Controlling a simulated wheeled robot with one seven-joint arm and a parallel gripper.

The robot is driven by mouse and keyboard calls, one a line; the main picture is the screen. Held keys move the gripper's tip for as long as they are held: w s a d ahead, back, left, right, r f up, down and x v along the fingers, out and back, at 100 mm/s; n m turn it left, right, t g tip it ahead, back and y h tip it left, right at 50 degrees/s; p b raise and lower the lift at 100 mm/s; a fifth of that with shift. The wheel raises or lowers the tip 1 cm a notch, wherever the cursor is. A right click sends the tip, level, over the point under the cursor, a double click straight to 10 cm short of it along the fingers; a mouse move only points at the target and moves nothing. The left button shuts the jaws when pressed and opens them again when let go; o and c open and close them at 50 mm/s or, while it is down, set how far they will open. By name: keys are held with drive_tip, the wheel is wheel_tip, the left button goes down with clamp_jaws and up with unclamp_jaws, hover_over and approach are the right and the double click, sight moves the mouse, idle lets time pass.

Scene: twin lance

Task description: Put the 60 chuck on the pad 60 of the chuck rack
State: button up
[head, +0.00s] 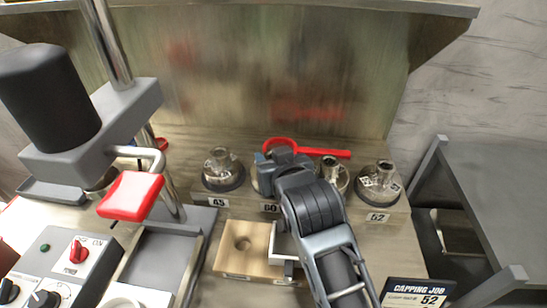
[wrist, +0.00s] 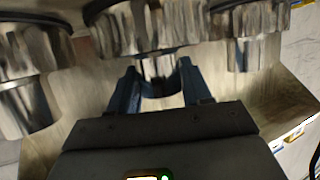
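The chuck rack (head: 402,212) stands at the back of the bench. Its label 60 (head: 270,208) shows just in front of my gripper (head: 268,163), which is low over that pad. In the wrist view, my blue fingers (wrist: 160,82) stand on both sides of the narrow metal neck of a chuck (wrist: 147,27). By its place at label 60 this seems to be the 60 chuck; its own number is not visible. My gripper and arm hide most of it and its pad in the head view. Whether the fingers press on the neck is unclear.
Other chucks stand at label 45 (head: 222,171), to the right of my gripper (head: 337,177) and at label 52 (head: 380,180). A red-handled tool (head: 325,153) lies behind. A wooden block with a hole (head: 240,262) is in front. A press (head: 95,135) stands left.

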drive_tip(key=o, duration=0.3)
drive_tip(key=shift+o, duration=0.2)
drive_tip(key=shift+r, duration=0.25)
drive_tip(key=shift+s+d, duration=0.15)
drive_tip(key=shift+s, duration=0.2)
drive_tip(key=v, duration=1.1)
drive_tip(key=shift+b, duration=0.3)
drive_tip(key=shift+s+r, duration=0.1)
